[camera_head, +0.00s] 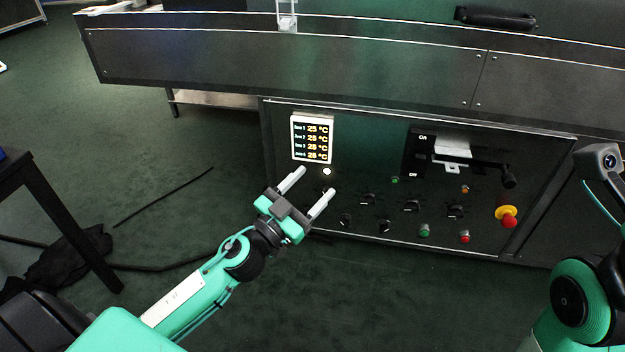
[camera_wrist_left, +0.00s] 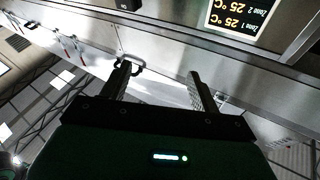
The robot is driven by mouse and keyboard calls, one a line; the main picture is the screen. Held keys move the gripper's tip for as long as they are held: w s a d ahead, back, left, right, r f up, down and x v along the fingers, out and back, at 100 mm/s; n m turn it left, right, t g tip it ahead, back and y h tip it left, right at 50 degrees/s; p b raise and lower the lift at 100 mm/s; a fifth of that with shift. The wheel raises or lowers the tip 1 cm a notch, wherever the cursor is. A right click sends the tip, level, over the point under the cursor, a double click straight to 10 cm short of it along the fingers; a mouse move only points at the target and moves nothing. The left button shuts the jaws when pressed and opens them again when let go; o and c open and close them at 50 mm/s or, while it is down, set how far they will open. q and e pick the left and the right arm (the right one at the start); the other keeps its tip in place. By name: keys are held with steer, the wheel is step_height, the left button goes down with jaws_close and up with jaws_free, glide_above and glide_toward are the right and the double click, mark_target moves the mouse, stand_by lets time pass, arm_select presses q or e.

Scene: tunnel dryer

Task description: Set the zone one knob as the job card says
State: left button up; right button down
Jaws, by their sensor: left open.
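The dryer's dark control panel (camera_head: 360,170) carries several small black knobs, among them one knob (camera_head: 368,199) right of my left gripper. Their labels are too small to read, so I cannot tell which is zone one. A dark shape beside the fingertips may be another knob, partly hidden. The display (camera_head: 312,138) lists several zones, each at 25 °C; it also shows upside down in the left wrist view (camera_wrist_left: 238,14). My left gripper (camera_head: 317,179) is open and empty in front of the panel, below the display. Its spread fingers show in the wrist view (camera_wrist_left: 158,78). No job card is readable.
A black lever (camera_head: 508,178) sticks out beside the On/Off switch plate. A red emergency stop (camera_head: 508,217) on a yellow collar sits at the panel's right, with green and red buttons lower down. My right arm stands at the right edge. A dark table (camera_head: 40,180) is at left.

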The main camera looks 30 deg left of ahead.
arm_select(q)
steer(key=shift+s+d+r+m+h, duration=0.1)
steer(key=shift+d+r+m+h, duration=0.25)
steer(key=shift+r, duration=0.25)
steer(key=shift+s+d+r+m+h, duration=0.1)
steer(key=shift+d+r+m+h, duration=0.2)
steer(key=shift+r, duration=0.3)
steer(key=shift+d+r+m+h, duration=0.35)
steer(key=shift+r, duration=0.25)
